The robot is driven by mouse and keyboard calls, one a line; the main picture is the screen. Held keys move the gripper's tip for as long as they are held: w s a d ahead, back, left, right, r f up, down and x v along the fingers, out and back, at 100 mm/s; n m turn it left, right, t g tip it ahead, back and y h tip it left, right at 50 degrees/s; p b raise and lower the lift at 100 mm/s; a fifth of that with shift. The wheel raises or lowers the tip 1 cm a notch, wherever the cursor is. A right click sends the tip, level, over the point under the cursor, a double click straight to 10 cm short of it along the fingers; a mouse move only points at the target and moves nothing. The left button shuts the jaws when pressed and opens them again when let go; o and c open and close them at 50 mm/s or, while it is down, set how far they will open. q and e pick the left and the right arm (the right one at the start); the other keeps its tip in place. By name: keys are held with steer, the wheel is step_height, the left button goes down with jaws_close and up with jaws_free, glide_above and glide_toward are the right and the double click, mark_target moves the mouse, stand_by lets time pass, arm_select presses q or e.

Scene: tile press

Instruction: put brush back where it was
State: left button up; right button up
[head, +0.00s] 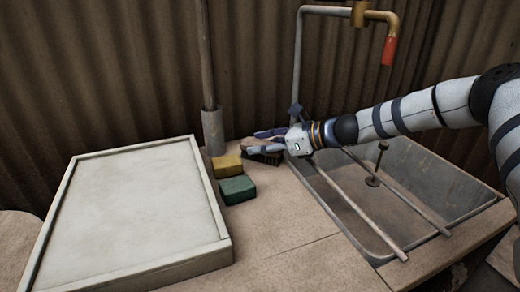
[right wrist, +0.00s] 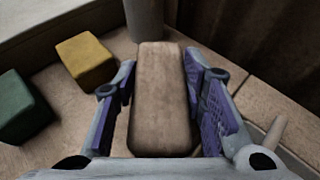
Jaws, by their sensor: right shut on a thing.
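The brush (head: 268,158) is at the back of the bench, left of the sink, mostly covered by my right gripper (head: 262,142) in the head view. In the right wrist view, its plain wooden back (right wrist: 163,95) lies between the two purple-padded fingers of my right gripper (right wrist: 164,98), which is shut on it. The brush is at or just above the bench top; I cannot tell whether it touches. Its bristles are hard to make out. My left gripper is not in view.
A yellow block (head: 228,166) and a green block (head: 237,189) lie left of the brush. A large framed slab (head: 228,243) fills the left side. A post in a grey sleeve (head: 213,132) stands behind. The sink (head: 440,180) with two rails is at right.

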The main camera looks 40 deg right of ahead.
steer(key=shift+r, duration=0.15)
steer(key=shift+f, duration=0.3)
steer(key=o, duration=1.2)
steer(key=shift+r, duration=0.1)
steer(key=shift+r, duration=0.15)
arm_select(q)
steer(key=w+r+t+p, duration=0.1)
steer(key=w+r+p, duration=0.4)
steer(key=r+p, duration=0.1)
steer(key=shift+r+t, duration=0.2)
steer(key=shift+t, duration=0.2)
arm_select(e)
steer(key=v, duration=1.2)
